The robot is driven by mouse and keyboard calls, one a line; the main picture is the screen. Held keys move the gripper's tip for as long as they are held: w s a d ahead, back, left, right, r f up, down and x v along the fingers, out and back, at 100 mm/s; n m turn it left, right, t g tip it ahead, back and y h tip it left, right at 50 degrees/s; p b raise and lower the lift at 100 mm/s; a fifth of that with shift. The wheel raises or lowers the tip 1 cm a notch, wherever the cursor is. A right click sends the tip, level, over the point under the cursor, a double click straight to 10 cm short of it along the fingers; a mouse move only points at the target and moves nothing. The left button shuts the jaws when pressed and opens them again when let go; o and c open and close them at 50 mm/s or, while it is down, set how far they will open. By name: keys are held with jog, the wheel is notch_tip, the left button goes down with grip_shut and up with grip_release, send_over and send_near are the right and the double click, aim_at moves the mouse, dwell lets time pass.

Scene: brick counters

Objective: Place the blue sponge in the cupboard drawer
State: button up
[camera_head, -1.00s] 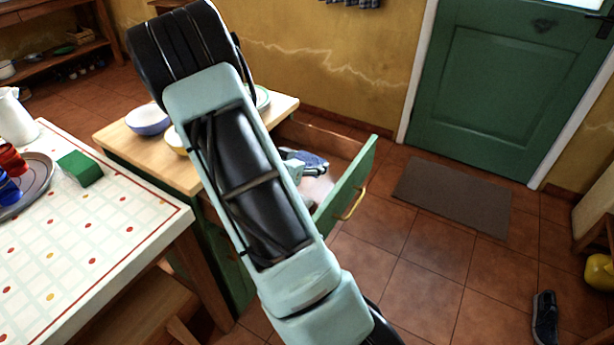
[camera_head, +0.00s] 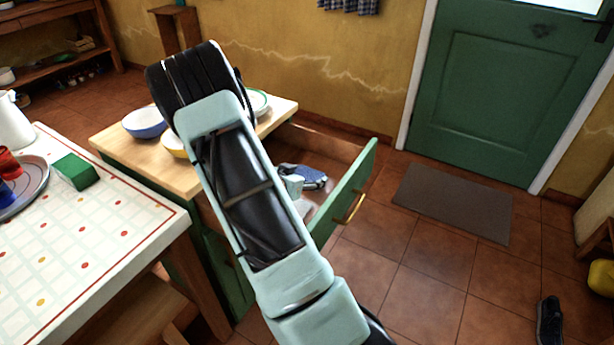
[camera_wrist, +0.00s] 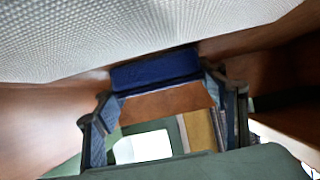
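The blue sponge (camera_wrist: 155,71) shows in the wrist view as a dark blue block spanning the gap between the fingertips of my gripper (camera_wrist: 157,88). Both fingertips meet its ends, so my gripper appears shut on it. In the head view my gripper (camera_head: 303,178) is inside the open cupboard drawer, partly hidden by my arm; its blue end is low in the drawer. The drawer's green front (camera_head: 345,195) with a brass handle is pulled out. I cannot tell whether the sponge touches the drawer floor.
The cupboard's wooden top (camera_head: 112,145) carries a blue bowl (camera_head: 145,123), a yellow bowl (camera_head: 174,144) and plates. At left, a table (camera_head: 70,270) holds a green block (camera_head: 76,171) and a tray. Open floor lies right of the drawer, with a mat (camera_head: 455,202). Wooden drawer walls surround my gripper.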

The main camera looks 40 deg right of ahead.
jog(key=o, duration=0.4)
jog(key=shift+c, duration=0.2)
jog(key=shift+a+r, duration=0.15)
jog(key=shift+r, duration=0.15)
jog(key=p+v, duration=0.2)
jog(key=v, duration=0.5)
jog(key=shift+s+a, duration=0.1)
